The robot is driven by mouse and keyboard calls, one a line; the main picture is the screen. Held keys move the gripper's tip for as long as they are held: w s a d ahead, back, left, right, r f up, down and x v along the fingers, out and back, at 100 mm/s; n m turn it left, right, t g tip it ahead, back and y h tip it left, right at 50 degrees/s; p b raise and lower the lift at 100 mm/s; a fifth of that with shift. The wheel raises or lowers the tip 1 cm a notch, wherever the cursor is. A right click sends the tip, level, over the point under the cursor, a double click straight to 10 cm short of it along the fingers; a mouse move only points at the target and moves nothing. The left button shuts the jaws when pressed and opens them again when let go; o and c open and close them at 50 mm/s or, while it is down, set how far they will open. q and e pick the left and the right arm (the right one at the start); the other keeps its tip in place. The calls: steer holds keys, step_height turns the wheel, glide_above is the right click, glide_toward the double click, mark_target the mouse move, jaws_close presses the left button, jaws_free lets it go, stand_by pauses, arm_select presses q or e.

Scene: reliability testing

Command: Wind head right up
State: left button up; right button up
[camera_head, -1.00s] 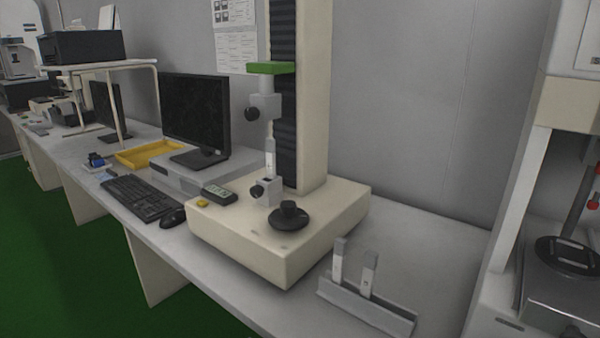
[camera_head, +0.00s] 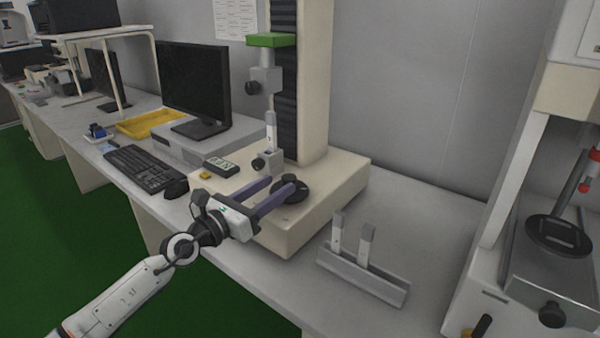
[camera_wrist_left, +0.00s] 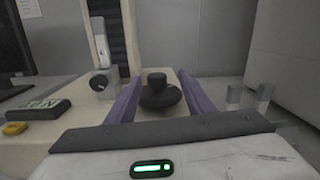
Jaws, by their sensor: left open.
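The tester's head (camera_head: 265,76), a grey clamp block under a green plate (camera_head: 270,40), sits on the tall column, above the lower clamp (camera_head: 267,160). A pale strip (camera_head: 271,130) stands upright in the lower clamp; its top is apart from the head. A black round hand knob (camera_head: 296,191) sits on the cream base. My left gripper (camera_head: 282,183) is open, its purple fingers reaching over the base at the knob. In the left wrist view, the knob (camera_wrist_left: 158,92) shows between the two fingers; I cannot tell whether they touch it. My right gripper is not in view.
A holder (camera_head: 365,278) with two strips stands right of the cream base (camera_head: 335,195). A small handset (camera_head: 220,167), mouse (camera_head: 175,188), keyboard (camera_head: 140,170) and monitor (camera_head: 195,88) lie to the left. Another machine (camera_head: 480,290) stands at the right.

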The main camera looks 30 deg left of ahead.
mark_target(294, 175)
arm_select(q)
steer(key=shift+w+a+f+m, duration=0.2)
steer(key=shift+a+f+m, duration=0.1)
steer(key=shift+m, duration=0.3)
steer(key=shift+w+f+g, duration=0.1)
steer(key=shift+w+g, duration=0.15)
steer(key=shift+g, duration=0.05)
steer(key=w, duration=0.5)
steer(key=w+d+b, duration=0.1)
steer(key=w, duration=0.2)
steer(key=shift+w, duration=0.25)
steer(key=shift+w+d, duration=0.15)
steer(key=shift+w, duration=0.45)
steer(key=shift+c, duration=0.5)
